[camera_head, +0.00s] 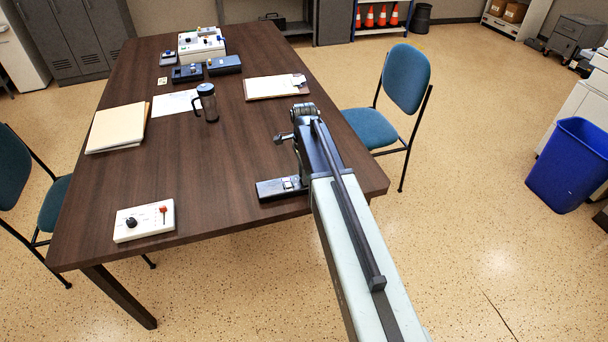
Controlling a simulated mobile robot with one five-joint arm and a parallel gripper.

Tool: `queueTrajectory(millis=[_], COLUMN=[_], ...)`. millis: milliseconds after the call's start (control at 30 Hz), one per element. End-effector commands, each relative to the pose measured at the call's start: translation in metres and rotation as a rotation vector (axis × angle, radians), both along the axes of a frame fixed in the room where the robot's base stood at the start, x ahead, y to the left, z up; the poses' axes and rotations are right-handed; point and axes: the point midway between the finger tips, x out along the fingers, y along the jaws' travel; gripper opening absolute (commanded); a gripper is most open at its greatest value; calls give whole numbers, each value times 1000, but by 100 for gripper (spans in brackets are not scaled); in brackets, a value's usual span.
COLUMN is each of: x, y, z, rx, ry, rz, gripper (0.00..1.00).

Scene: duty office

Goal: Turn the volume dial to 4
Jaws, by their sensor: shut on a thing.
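A low dark box (270,190) lies at the table's front edge, right of the middle. A small light patch shows on its top, but no marks or numbers can be read. My arm covers its right part. My gripper (301,176) points down at that covered side, with its fingertips mostly hidden behind my arm. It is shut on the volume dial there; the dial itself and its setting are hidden.
A white panel (144,220) with a black knob and a red lever lies at the table's front left. A folder (118,127), a dark jug (207,102) and a clipboard (275,87) lie farther back. Several devices stand at the far end. The table's middle (195,160) is clear.

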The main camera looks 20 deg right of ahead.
Motion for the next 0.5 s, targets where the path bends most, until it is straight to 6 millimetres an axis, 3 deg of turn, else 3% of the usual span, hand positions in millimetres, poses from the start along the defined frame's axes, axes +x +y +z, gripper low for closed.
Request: queueTrajectory(millis=[33, 67, 133, 500], x=[0, 0, 0, 0], y=[0, 0, 0, 0], z=[0, 0, 0, 3], rx=[0, 0, 0, 0], ry=[0, 0, 0, 0], rz=[0, 0, 0, 1], gripper=[0, 30, 49, 49])
